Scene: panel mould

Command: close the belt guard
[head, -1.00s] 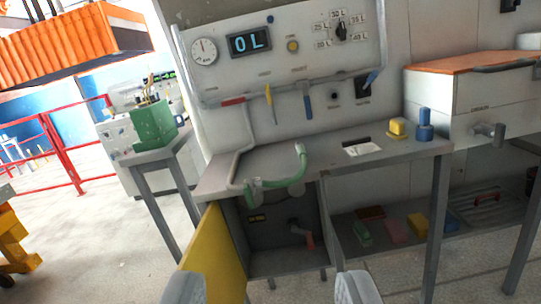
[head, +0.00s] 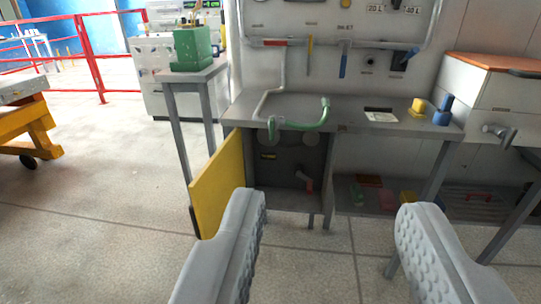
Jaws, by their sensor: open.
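The belt guard looks to be the yellow door panel (head: 218,182) below the left end of the workbench. It stands swung open to the left of a dark compartment (head: 290,175). No contact shows.
A side table with a green box (head: 192,50) stands left. A yellow cart (head: 25,130) is at far left. The floor before the bench is clear.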

